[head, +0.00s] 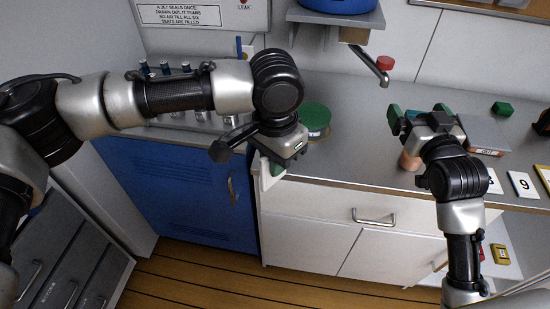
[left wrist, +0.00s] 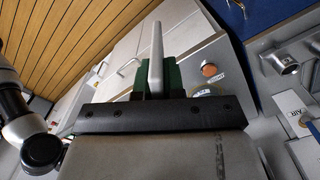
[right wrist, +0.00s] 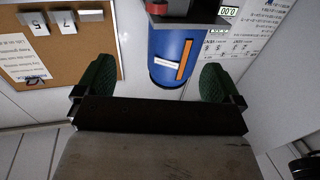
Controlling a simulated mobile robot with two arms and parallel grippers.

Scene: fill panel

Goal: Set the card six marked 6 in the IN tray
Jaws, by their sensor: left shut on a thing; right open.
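My left gripper (head: 272,167) is shut on a thin white card (head: 266,181) in front of the counter's front edge. In the left wrist view the card (left wrist: 157,58) stands edge-on between the green fingers, so its number is hidden. My right gripper (head: 416,113) is open above the right part of the counter, its green fingers spread and empty in the right wrist view (right wrist: 157,84). A tray (head: 487,152) beside my right wrist bears a label that seems to read OUT. I cannot make out an IN tray.
A card marked 9 (head: 523,184) lies at the counter's right front edge, by a partly hidden card (head: 493,182). A green round item (head: 315,117) stands beside my left gripper. A red-knobbed spout (head: 384,65) overhangs the counter. A pinboard (right wrist: 75,85) holds cards 5 and 7.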

